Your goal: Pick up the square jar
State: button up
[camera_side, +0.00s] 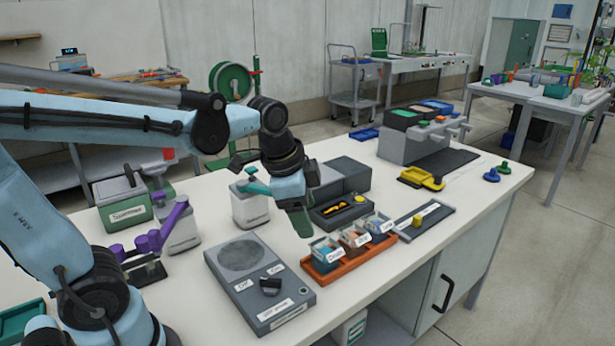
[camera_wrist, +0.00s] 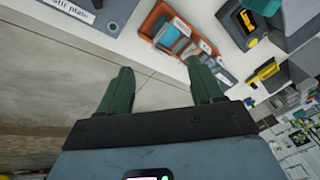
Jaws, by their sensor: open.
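I cannot tell for sure which one is the square jar. My gripper (camera_side: 303,228) points down above the bench, right of the nearer white jar and close to an orange tray (camera_side: 330,284). In the wrist view its two green fingers (camera_wrist: 161,88) are wide apart with nothing between them. Neither white container is clear there.
The orange tray holds small labelled square cups (camera_side: 354,240). A grey stirrer plate (camera_side: 262,285) lies left of it. Bare bench shows at the front.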

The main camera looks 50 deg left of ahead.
aim_at(326, 256)
jog(key=w+f+m+g, duration=0.1)
jog(key=w+f+m, duration=0.1)
jog(key=f+m, duration=0.1)
jog(key=w+a+f+m+g, duration=0.1)
jog(key=w+f+m, duration=0.1)
jog(key=f+m, duration=0.1)
jog(key=w+f+m+g, duration=0.1)
jog(key=w+f+m, duration=0.1)
jog(key=f+m, duration=0.1)
jog(key=shift+w+a+m+g, duration=0.15)
jog(key=shift+a+m+g, duration=0.1)
jog(key=shift+m+g, duration=0.15)
jog(key=shift+w+d+f, duration=0.1)
jog(key=shift+d+f, duration=0.05)
jog(key=shift+f, duration=1.2)
jog(key=shift+d+f, duration=0.1)
jog(key=shift+f, duration=1.2)
jog(key=shift+c, duration=0.3)
jog(key=c, duration=0.7)
